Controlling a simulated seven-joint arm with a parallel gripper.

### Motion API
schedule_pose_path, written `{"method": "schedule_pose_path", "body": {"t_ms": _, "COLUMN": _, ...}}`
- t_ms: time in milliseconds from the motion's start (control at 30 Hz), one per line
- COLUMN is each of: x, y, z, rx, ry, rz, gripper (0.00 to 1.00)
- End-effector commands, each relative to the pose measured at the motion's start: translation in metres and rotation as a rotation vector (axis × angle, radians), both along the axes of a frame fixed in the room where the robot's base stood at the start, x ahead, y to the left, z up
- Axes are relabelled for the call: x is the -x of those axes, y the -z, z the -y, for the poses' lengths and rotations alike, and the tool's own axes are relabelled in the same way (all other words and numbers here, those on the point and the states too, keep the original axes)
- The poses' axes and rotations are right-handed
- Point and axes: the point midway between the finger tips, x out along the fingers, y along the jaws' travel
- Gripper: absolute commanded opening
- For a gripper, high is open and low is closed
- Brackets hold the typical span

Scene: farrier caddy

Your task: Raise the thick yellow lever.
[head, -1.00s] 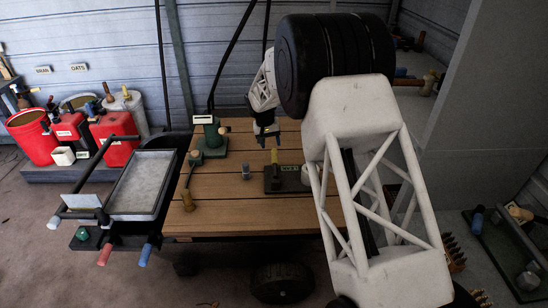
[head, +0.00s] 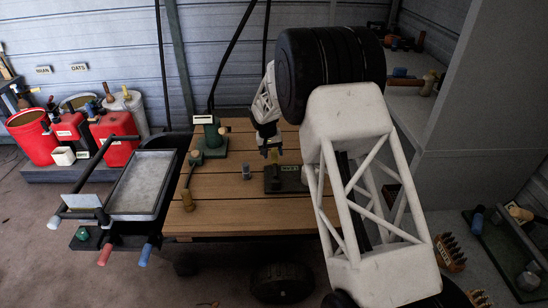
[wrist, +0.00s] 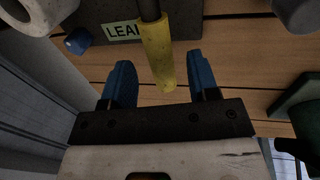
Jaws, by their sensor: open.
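The thick yellow lever (wrist: 157,55) shows in the wrist view as a yellow sleeve on a dark rod. It rises from a dark base with a partly cut-off label (wrist: 122,31). In the head view the yellow lever (head: 274,156) stands on the dark green base (head: 287,185) on the wooden deck. My gripper (wrist: 161,85) is open, its two blue fingers on either side of the lever's yellow end, with gaps visible on both sides. In the head view my gripper (head: 269,150) is right at the lever's top. Whether a finger touches it cannot be told.
A grey tray (head: 143,185) stands further left. My arm covers the deck's right side.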

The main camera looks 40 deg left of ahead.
Motion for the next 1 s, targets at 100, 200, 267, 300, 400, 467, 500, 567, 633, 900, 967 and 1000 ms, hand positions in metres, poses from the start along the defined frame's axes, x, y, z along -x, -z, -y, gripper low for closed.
{"method": "schedule_pose_path", "body": {"t_ms": 100, "x": -0.002, "y": 0.013, "z": 0.002, "rx": 0.001, "ry": 0.000, "rz": -0.001, "gripper": 0.55}}
{"method": "schedule_pose_path", "body": {"t_ms": 200, "x": -0.003, "y": 0.020, "z": 0.002, "rx": -0.001, "ry": 0.000, "rz": 0.001, "gripper": 0.55}}
{"method": "schedule_pose_path", "body": {"t_ms": 267, "x": -0.003, "y": 0.022, "z": 0.003, "rx": -0.001, "ry": 0.000, "rz": 0.001, "gripper": 0.55}}
{"method": "schedule_pose_path", "body": {"t_ms": 300, "x": -0.004, "y": 0.024, "z": 0.003, "rx": -0.001, "ry": 0.000, "rz": 0.001, "gripper": 0.55}}
{"method": "schedule_pose_path", "body": {"t_ms": 400, "x": -0.004, "y": 0.025, "z": 0.003, "rx": -0.001, "ry": 0.000, "rz": 0.001, "gripper": 0.55}}
{"method": "schedule_pose_path", "body": {"t_ms": 467, "x": -0.004, "y": 0.026, "z": 0.003, "rx": -0.001, "ry": 0.000, "rz": 0.001, "gripper": 0.55}}
{"method": "schedule_pose_path", "body": {"t_ms": 500, "x": -0.004, "y": 0.026, "z": 0.003, "rx": -0.001, "ry": 0.000, "rz": 0.001, "gripper": 0.55}}
{"method": "schedule_pose_path", "body": {"t_ms": 567, "x": -0.004, "y": 0.026, "z": 0.003, "rx": -0.001, "ry": 0.000, "rz": 0.001, "gripper": 0.55}}
{"method": "schedule_pose_path", "body": {"t_ms": 633, "x": -0.004, "y": 0.026, "z": 0.003, "rx": 0.000, "ry": 0.000, "rz": 0.000, "gripper": 0.55}}
{"method": "schedule_pose_path", "body": {"t_ms": 900, "x": -0.004, "y": 0.026, "z": 0.003, "rx": 0.000, "ry": 0.000, "rz": 0.000, "gripper": 0.13}}
{"method": "schedule_pose_path", "body": {"t_ms": 967, "x": -0.004, "y": 0.026, "z": 0.003, "rx": 0.000, "ry": 0.000, "rz": 0.000, "gripper": 0.04}}
{"method": "schedule_pose_path", "body": {"t_ms": 1000, "x": -0.004, "y": 0.026, "z": 0.003, "rx": 0.000, "ry": 0.000, "rz": 0.000, "gripper": 0.00}}
